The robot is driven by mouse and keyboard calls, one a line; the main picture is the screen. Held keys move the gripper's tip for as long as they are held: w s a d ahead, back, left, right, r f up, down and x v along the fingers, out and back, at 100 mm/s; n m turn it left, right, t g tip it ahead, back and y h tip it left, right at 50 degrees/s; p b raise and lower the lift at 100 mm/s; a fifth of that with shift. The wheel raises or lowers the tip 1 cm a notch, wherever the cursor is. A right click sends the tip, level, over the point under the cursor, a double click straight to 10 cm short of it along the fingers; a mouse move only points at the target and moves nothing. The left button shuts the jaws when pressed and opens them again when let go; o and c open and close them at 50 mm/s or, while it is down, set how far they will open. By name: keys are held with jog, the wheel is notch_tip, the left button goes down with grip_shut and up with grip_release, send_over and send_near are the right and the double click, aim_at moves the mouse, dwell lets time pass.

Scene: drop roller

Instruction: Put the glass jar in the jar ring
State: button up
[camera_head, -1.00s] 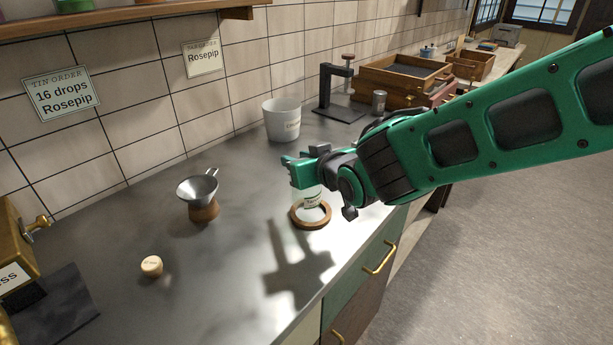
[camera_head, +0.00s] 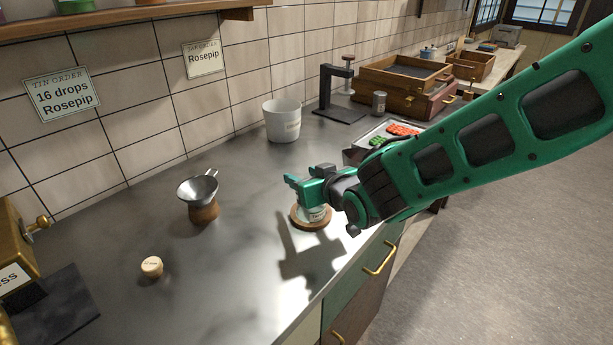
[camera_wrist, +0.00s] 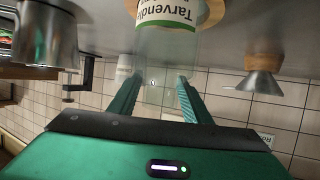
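The glass jar is clear with a white and green label (camera_wrist: 168,14); in the head view its label (camera_head: 317,214) shows just under my gripper (camera_head: 302,181). The wooden jar ring (camera_head: 299,222) lies on the counter near its front edge, and its tan rim also shows behind the jar in the wrist view (camera_wrist: 214,12). The jar's lower end appears within the ring's outline; whether it rests on the bottom cannot be told. In the wrist view my gripper (camera_wrist: 162,78) has its two fingers against the jar's sides. The jar's upper part is hidden by the gripper in the head view.
A metal funnel on a wooden stand (camera_head: 203,211) and a cork (camera_head: 151,266) stand to the left. A white bucket (camera_head: 282,121) is behind. A tray with red and green pieces (camera_head: 391,134) lies behind my arm.

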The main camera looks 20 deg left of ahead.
jog(key=shift+r, duration=0.1)
jog(key=v, duration=1.2)
jog(key=w+d+f+m+h, duration=0.1)
jog(key=w+d+m+h, duration=0.15)
jog(key=d, duration=0.55)
jog(key=w+d+f+m+h, duration=0.1)
jog(key=w+d+h, duration=0.15)
jog(key=d, duration=0.45)
jog(key=s+d+f+m+g+h, duration=0.2)
jog(key=d+m+h, duration=0.25)
jog(key=d, duration=1.65)
jog(key=s+d+f+m+g+h, duration=0.15)
jog(key=s+d+m+g, duration=0.25)
jog(key=s+d, duration=0.9)
jog(key=s+d+m+g+y, duration=0.1)
jog(key=s+d+m+g, duration=0.2)
jog(key=s, duration=0.8)
jog(key=shift+s+d+r, duration=0.25)
jog(key=shift+d+r, duration=0.1)
jog(key=shift+d, duration=0.25)
